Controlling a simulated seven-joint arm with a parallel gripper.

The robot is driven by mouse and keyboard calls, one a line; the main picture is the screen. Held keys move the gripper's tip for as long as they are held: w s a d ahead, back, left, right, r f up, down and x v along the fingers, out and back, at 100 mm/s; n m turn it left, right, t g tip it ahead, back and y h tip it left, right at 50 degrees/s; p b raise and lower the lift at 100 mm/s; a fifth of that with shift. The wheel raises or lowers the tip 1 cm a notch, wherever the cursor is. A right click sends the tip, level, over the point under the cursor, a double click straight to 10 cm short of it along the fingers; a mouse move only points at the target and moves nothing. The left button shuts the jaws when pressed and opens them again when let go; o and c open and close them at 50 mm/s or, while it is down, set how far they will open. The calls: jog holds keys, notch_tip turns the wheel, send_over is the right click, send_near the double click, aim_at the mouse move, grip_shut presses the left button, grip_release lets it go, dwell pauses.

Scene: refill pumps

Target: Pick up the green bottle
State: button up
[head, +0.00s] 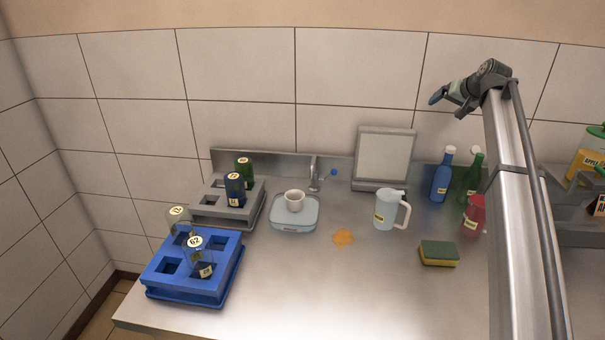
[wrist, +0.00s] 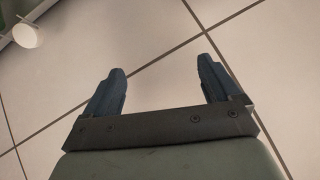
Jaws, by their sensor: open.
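The green bottle (head: 471,180) stands upright at the back right of the metal counter in the head view, with a pale cap. A blue bottle (head: 441,178) stands just left of it, and a red container (head: 474,215) stands in front of it. My gripper (head: 439,100) is raised in front of the tiled wall, above and left of the green bottle, well apart from it. In the wrist view my gripper (wrist: 162,82) has its two fingers spread with nothing between them; a pale round end (wrist: 26,35) with a bit of green shows at the upper left corner.
A green and yellow sponge (head: 439,253), a measuring jug (head: 384,211) and an orange spill (head: 343,238) are on the counter (head: 330,290). A blue rack (head: 218,270) and a grey rack (head: 245,211) hold bottles at left. The front middle is clear.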

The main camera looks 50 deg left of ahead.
jog(key=s+a+n+g, duration=0.1)
jog(key=s+a, duration=0.2)
jog(key=s, duration=0.1)
jog(key=s+a+n+g, duration=0.1)
jog(key=s+a+g, duration=0.1)
jog(key=s+a, duration=0.2)
jog(key=s+a+n+g, duration=0.1)
jog(key=s+a, duration=0.3)
jog(key=shift+s+f+g, duration=0.3)
jog(key=shift+s, duration=0.1)
jog(key=s+a+f+n+g+h, duration=0.1)
jog(key=s+a+f+n+h, duration=0.2)
jog(key=s+a, duration=1.05)
jog(key=n+t+h, duration=0.1)
jog(key=n+h, duration=0.2)
jog(key=h, duration=0.2)
send_near(243, 160)
jog(key=shift+a, duration=0.15)
notch_tip(243, 160, down, 8)
jog(key=shift+f, duration=0.1)
jog(key=shift+s+f, duration=0.1)
jog(key=shift+f, duration=2.4)
jog(key=shift+c, duration=0.4)
jog(key=c, duration=1.1)
